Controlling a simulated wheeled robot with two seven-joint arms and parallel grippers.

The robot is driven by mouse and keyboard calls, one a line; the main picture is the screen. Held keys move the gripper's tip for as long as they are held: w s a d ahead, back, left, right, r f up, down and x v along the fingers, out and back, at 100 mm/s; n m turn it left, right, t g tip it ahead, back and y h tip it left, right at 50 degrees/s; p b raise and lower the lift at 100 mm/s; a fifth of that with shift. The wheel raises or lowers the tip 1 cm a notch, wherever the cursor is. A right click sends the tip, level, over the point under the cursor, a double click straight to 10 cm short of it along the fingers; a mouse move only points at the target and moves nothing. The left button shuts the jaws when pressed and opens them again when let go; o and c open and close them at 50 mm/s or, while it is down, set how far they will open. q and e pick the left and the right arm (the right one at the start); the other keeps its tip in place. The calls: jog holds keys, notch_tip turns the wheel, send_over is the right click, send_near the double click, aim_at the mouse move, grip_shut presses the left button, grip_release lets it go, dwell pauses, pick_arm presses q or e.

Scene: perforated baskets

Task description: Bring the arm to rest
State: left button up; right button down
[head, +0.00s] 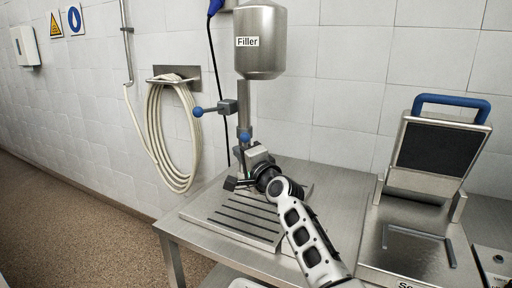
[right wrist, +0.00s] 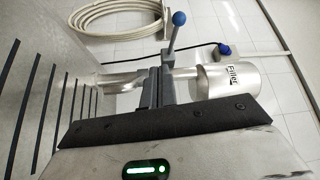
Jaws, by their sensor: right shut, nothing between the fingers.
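My right arm reaches in from the lower right of the head view, its right gripper (head: 236,183) low in front of the filler's pipe, over the slotted tray. In the right wrist view the right gripper's fingers (right wrist: 156,86) are shut and empty. The filler (head: 262,45) is a steel tank on the wall with a downward pipe and a blue-ball lever (head: 198,112). The filler (right wrist: 228,82) and its blue ball (right wrist: 179,18) also show in the right wrist view, beyond the fingers. My left gripper is not in view.
A steel table (head: 205,238) carries the slotted drain tray (head: 215,212). On the right stands a steel sealer-like machine (head: 365,235) with a raised lid and blue handle (head: 452,103). A coiled hose (head: 154,130) hangs on the wall. Brown floor lies open on the left.

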jog(key=shift+a, duration=0.1)
jog(key=s+d+f+n+g, duration=0.2)
jog(key=s+f, duration=0.4)
jog(key=f, duration=0.1)
jog(key=s+d+f+n+g+h, duration=0.1)
jog(key=s+d+f+n+g, duration=0.1)
jog(key=s+f, duration=0.5)
jog(key=s+d+f+n+g+h, duration=0.1)
jog(key=s+d+f+n+g, duration=0.1)
jog(key=s+f, duration=0.4)
jog(key=shift+s+d+f+n+g, duration=0.15)
jog(key=shift+d+f+n, duration=0.15)
jog(key=shift+f, duration=0.2)
jog(key=shift+d+f+n+g, duration=0.15)
jog(key=shift+d+f+n, duration=0.05)
jog(key=shift+f+n, duration=0.25)
jog(key=s+d+f+n+g+h, duration=0.2)
jog(key=s+d, duration=0.2)
jog(key=s, duration=0.6)
jog(key=s+d+f+n+g+h, duration=0.1)
jog(key=s+d+n+g+h, duration=0.15)
jog(key=s, duration=0.65)
jog(key=s+d+f+n+g+h, duration=0.15)
jog(key=s+d, duration=0.35)
jog(key=s, duration=0.5)
jog(key=w+a+f+t+y, duration=0.2)
jog(key=w+a+f+t, duration=0.3)
jog(key=f, duration=0.4)
jog(key=shift+w+f+t, duration=0.15)
jog(key=shift+f+t, duration=0.25)
